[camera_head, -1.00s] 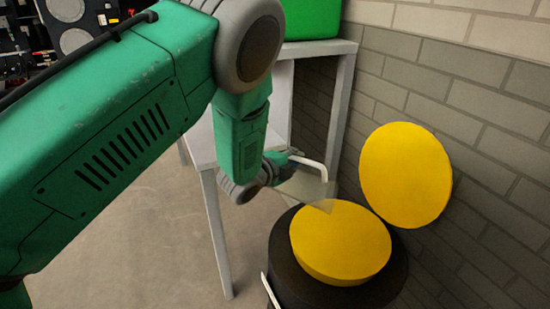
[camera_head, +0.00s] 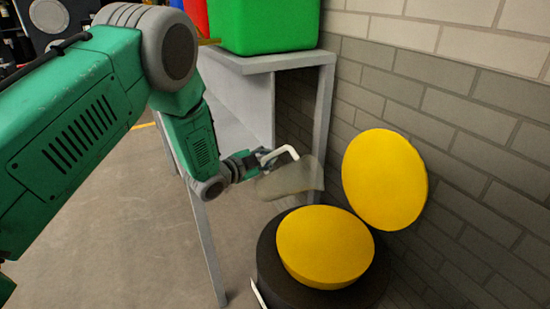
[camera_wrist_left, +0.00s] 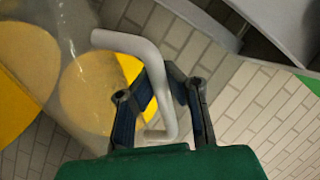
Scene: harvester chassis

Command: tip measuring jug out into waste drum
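The measuring jug (camera_head: 290,178) is clear, with a white handle (camera_head: 282,153). My left gripper (camera_head: 262,160) is shut on that handle, and the fingers also show around it in the left wrist view (camera_wrist_left: 160,95). The jug lies tipped well over, nearly on its side, above the rear left of the waste drum. The waste drum (camera_head: 272,268) is dark, with a round yellow top (camera_head: 325,245). A yellow disc-shaped lid (camera_head: 385,180) stands raised behind it. I cannot tell what the jug holds. My right gripper is out of view.
A grey table (camera_head: 240,100) stands behind the jug, with a green bin (camera_head: 265,28) and a red one (camera_head: 196,15) on it. A brick wall (camera_head: 480,150) closes the right side. Bare floor (camera_head: 130,235) lies to the left.

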